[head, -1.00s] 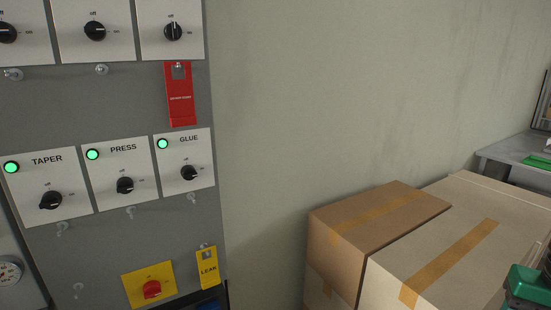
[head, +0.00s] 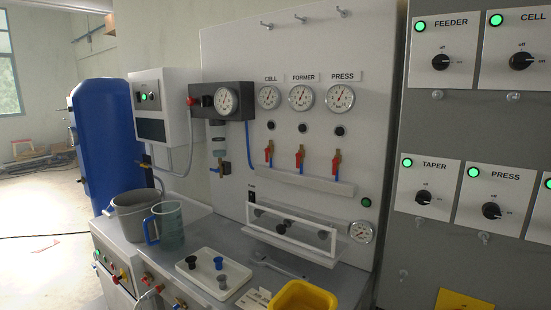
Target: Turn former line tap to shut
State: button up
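The former line tap (head: 300,157) is the middle of three red-handled taps on the white panel (head: 370,80), below the gauge labelled FORMER (head: 301,97). Its red handle stands upright, in line with the tap's vertical run. The cell tap (head: 269,152) on its left and the press tap (head: 336,161) on its right also have upright red handles. A small black knob (head: 302,128) sits between the FORMER gauge and its tap. My gripper is not in view.
Below the taps are a ledge (head: 312,184) and a clear-fronted rack (head: 290,238). The bench holds a grey bucket (head: 137,216), a clear jug (head: 170,228), a white tray (head: 199,258) and a yellow bin (head: 300,298). A grey switch cabinet (head: 402,250) stands at the right.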

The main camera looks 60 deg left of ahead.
aim_at(298, 154)
jog(key=u, duration=0.65)
jog(key=k, duration=0.8)
jog(key=u, duration=0.85)
jog(key=k, duration=0.3)
jog(key=z, duration=0.2)
jog(key=i, duration=1.35)
jog(key=u, duration=0.65)
jog(key=i, duration=0.6)
jog(key=z, duration=0.1)
